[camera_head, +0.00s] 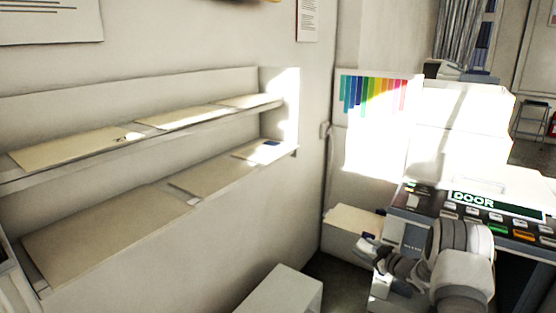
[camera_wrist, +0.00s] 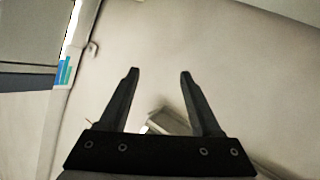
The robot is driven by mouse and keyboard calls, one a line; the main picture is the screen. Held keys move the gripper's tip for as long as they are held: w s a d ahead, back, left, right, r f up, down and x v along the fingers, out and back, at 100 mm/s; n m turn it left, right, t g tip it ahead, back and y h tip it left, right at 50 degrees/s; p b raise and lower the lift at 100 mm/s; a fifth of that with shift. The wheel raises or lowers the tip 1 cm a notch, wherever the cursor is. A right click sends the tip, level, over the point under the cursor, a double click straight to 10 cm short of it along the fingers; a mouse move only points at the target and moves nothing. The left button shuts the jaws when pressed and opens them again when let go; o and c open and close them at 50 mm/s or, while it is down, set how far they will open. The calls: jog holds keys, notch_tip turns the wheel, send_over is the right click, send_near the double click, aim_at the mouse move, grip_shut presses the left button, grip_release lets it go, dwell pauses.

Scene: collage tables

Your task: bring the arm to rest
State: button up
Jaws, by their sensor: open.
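My gripper shows in the wrist view (camera_wrist: 160,75) with its two dark fingers spread apart and nothing between them. Behind the fingers there is a pale wall-like surface.
A two-level wall shelf (camera_head: 150,210) with flat boards runs along the left. A white box-like block (camera_head: 281,292) stands at the bottom centre. A green DOOR sign (camera_head: 497,205) lies on the table at right, among several small coloured items. Colour strips (camera_head: 373,94) hang behind.

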notch_tip(320, 180, up, 10)
jog(key=m+h+b, duration=0.3)
jog(key=h+b, duration=0.2)
jog(key=b, duration=0.1)
jog(key=s+a+r+m+g+h+b, duration=0.25)
jog(key=s+r+b, duration=0.3)
jog(key=s, duration=0.55)
jog(key=s+a+f+m+g+y+b, duration=0.1)
jog(key=s+a+f+g+b, duration=0.2)
jog(key=s, duration=0.9)
jog(key=s+a+f+m+g+b, duration=0.1)
jog(key=s+a+f+b, duration=0.4)
jog(key=s, duration=0.8)
jog(key=s+a+f+m+g+y+b, duration=0.1)
jog(key=s+a+f+m+g+b, duration=0.3)
jog(key=s, duration=0.8)
notch_tip(320, 180, up, 28)
jog(key=n+t+p, duration=0.2)
jog(key=p, duration=2.6)
jog(key=shift+w+a+p, duration=0.15)
jog(key=shift+a+p, duration=0.15)
jog(key=shift+p, duration=0.1)
jog(key=shift+n+t, duration=0.25)
